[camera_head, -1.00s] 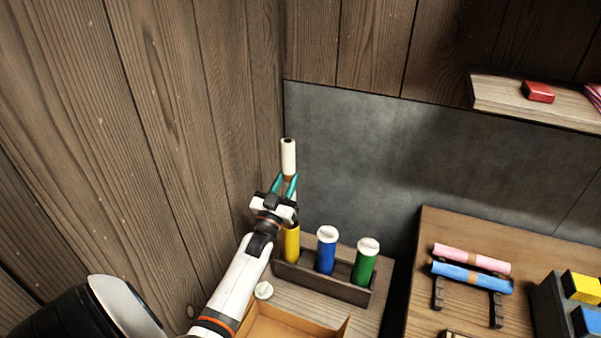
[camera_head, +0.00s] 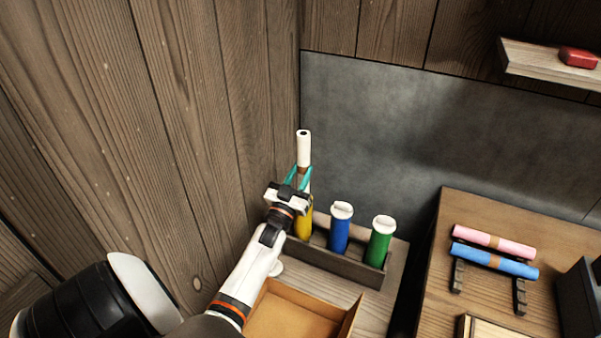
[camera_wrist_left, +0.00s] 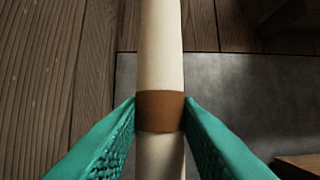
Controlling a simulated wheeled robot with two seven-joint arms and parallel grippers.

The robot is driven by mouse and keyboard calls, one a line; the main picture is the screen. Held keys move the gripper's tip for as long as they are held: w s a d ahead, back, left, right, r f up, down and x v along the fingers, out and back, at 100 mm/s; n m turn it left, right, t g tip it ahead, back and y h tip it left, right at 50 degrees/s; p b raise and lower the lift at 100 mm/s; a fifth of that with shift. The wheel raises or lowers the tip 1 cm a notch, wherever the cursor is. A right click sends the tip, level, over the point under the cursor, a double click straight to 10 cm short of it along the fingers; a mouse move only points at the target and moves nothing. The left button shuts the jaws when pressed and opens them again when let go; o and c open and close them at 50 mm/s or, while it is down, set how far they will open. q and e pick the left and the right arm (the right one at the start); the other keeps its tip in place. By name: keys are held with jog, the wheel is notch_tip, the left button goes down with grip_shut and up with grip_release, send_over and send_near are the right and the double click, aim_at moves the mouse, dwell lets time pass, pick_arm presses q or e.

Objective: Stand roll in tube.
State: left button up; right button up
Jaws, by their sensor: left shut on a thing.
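A cream roll (camera_head: 304,147) with a brown band stands upright above the yellow tube (camera_head: 304,224). My left gripper (camera_head: 302,178) is shut on the roll at its band. In the left wrist view the roll (camera_wrist_left: 160,45) runs up between the teal fingertips (camera_wrist_left: 160,110), which press the brown band from both sides. The roll's lower end is hidden behind the gripper in the head view, so I cannot tell whether it is inside the yellow tube. My right gripper is not in view.
A blue tube (camera_head: 339,232) and a green tube (camera_head: 379,246), both with white caps, stand in the dark rack (camera_head: 325,262). An open cardboard box (camera_head: 300,318) lies in front. A pink roll (camera_head: 492,241) and a blue roll (camera_head: 495,262) rest on holders to the right.

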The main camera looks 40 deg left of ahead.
pick_arm(q)
notch_tip(320, 180, down, 14)
jog(key=s+d+b, duration=0.1)
jog(key=b, duration=1.1)
jog(key=shift+f, duration=0.2)
jog(key=shift+d, duration=0.1)
jog(key=o, duration=1)
jog(key=shift+f, duration=0.1)
jog(key=shift+w+a+r+p, duration=0.15)
jog(key=shift+r+p, duration=0.1)
jog(key=shift+r, duration=1.35)
jog(key=shift+w+a+r+p, duration=0.1)
jog(key=shift+w+r+p, duration=0.15)
jog(key=shift+r, duration=1.3)
jog(key=shift+w+a+r+p, duration=0.15)
jog(key=shift+r+p, duration=0.1)
jog(key=shift+r, duration=1.35)
